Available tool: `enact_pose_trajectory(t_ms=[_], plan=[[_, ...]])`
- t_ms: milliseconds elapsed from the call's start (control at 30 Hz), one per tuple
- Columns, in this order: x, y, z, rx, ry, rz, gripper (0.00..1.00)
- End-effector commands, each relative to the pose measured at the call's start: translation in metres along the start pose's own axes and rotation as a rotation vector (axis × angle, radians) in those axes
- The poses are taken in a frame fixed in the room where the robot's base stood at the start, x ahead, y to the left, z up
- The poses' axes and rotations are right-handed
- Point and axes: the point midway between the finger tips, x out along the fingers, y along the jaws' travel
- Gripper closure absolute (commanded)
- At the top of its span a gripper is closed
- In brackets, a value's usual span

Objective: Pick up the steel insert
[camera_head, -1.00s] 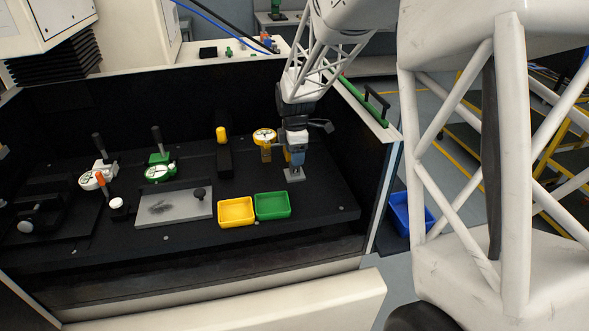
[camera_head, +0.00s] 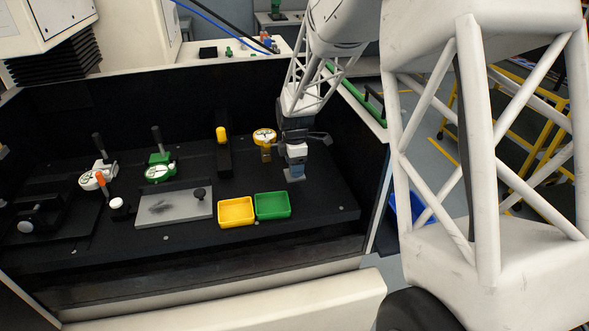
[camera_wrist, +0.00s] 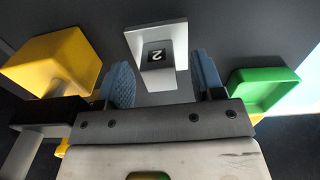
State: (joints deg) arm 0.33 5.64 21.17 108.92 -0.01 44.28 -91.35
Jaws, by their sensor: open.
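The steel insert (camera_wrist: 155,38) is a light metal block with a dark label reading 2. In the wrist view it lies ahead of and between the two blue finger pads of my gripper (camera_wrist: 163,78). The jaws are apart, and I see no contact with the insert. In the head view my gripper (camera_head: 295,166) points down over the small grey piece (camera_head: 294,178) at the right of the black bench. The fingers hide part of it there.
A yellow tray (camera_head: 236,212) and a green tray (camera_head: 272,206) stand at front left of my gripper. A yellow dial gauge (camera_head: 264,136) is close behind it. A grey plate (camera_head: 174,207) lies farther left. The bench's right side has free room.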

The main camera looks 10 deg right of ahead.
Motion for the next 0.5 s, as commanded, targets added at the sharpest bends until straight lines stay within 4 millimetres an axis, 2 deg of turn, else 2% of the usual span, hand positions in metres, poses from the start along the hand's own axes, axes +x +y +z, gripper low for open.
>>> enact_pose_trajectory(t_ms=[33,67,400,500], plan=[[-0.0001,0.0,0.0,0.0,0.0,0.0,0.41],[-0.0001,0.0,0.0,0.0,0.0,0.0,0.46],[-0.0001,0.0,0.0,0.0,0.0,0.0,0.98],[-0.0005,0.0002,0.0,0.0,0.0,0.001,1.0]])
